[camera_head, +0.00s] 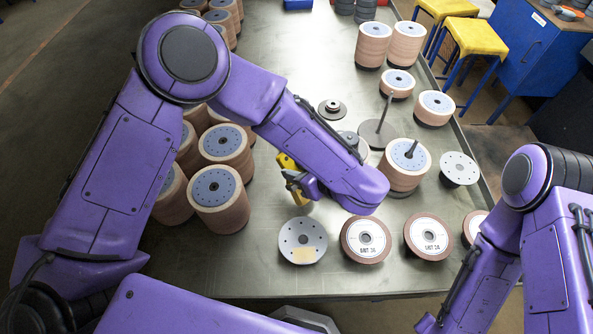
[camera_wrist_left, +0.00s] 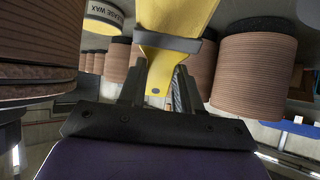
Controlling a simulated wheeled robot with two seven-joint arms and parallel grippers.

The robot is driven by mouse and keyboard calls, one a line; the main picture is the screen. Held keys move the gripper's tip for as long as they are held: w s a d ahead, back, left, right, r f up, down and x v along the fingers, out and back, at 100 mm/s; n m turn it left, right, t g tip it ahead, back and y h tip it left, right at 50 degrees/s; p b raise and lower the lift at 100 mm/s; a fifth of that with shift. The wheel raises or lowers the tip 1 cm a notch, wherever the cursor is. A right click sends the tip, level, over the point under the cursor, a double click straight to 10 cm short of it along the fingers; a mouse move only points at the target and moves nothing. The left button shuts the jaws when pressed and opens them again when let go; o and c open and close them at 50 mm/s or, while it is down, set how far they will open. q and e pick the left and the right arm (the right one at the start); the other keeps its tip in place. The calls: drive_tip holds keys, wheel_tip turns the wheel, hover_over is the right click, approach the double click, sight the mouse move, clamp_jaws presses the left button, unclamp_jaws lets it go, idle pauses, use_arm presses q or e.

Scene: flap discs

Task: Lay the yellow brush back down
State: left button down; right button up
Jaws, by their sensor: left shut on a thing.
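The yellow brush (camera_head: 287,163) is in my left gripper (camera_head: 296,184), over the middle of the table in the head view. My arm and wrist hide part of the brush there. In the left wrist view the yellow brush (camera_wrist_left: 176,18) fills the top middle, and its narrow yellow end sits between the two dark fingers of my left gripper (camera_wrist_left: 158,84). I cannot tell whether the brush touches the table. My right arm comes in at the lower right of the head view, and its fingers cannot be made out.
Stacks of tan flap discs (camera_head: 219,200) stand left of the brush. A stack on a spindle (camera_head: 405,165) stands to its right. A grey disc (camera_head: 302,240) and labelled discs (camera_head: 366,239) lie at the front. A wax tin (camera_wrist_left: 103,15) shows in the wrist view.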

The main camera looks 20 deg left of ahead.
use_arm(q)
drive_tip(key=shift+w+f, duration=0.15)
drive_tip(key=shift+f, duration=0.35)
drive_tip(key=shift+s+r, duration=0.4)
drive_tip(key=shift+s, duration=0.25)
drive_tip(key=c, duration=0.9)
unclamp_jaws()
drive_tip(key=shift+o, duration=1)
drive_tip(key=shift+w+f, duration=0.1)
drive_tip(key=shift+w, duration=0.2)
drive_tip(key=b+v, duration=0.2)
drive_tip(key=v, duration=0.8)
drive_tip(key=shift+d, duration=0.25)
use_arm(e)
drive_tip(key=f, duration=0.3)
drive_tip(key=shift+s, duration=0.25)
